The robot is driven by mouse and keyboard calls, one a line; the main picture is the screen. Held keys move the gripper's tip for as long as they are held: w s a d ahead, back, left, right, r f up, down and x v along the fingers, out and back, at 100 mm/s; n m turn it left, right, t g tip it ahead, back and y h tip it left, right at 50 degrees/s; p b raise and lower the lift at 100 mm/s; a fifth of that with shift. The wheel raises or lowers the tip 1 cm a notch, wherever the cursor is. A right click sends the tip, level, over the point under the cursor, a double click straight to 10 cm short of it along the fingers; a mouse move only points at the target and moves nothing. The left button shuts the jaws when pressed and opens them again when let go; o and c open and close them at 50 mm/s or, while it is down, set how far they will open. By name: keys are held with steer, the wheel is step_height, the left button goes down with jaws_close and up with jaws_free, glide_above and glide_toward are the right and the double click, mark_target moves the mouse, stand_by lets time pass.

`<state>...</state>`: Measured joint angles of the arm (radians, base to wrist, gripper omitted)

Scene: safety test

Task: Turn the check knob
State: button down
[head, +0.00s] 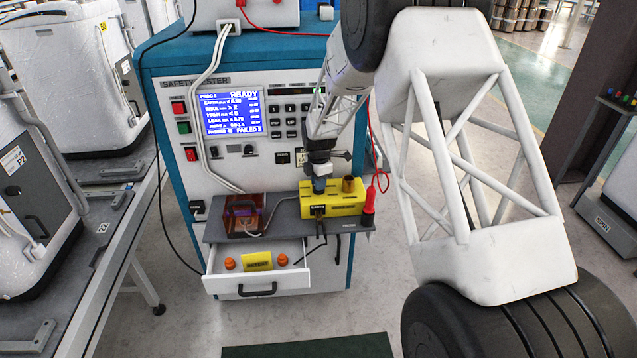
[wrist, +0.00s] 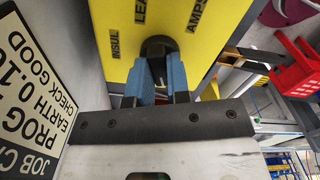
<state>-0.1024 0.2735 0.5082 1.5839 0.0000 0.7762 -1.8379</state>
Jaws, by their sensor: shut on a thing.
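The yellow check box (head: 345,205) sits on the grey shelf of the safety tester. My gripper (head: 319,186) comes down on the left part of its top from above. In the wrist view, the yellow face (wrist: 206,22) carries the labels INSUL, LEAK and AMPS around a dark round knob (wrist: 156,46). The blue fingertips of my gripper (wrist: 160,80) are shut on this knob, one on each side. In the head view the gripper hides the knob. A brown round post (head: 348,184) stands on the box to the right of the gripper.
The tester screen (head: 233,110) reads READY, with FAILED below. A reddish clear box (head: 243,212) stands left on the shelf. A red probe (head: 369,200) with a coiled lead is at the shelf's right end. Below, an open drawer (head: 258,283) juts out.

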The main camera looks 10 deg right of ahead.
steer(key=shift+n, duration=0.9)
steer(key=c, duration=1.1)
jaws_free()
steer(key=shift+r, duration=0.1)
steer(key=shift+r, duration=3.85)
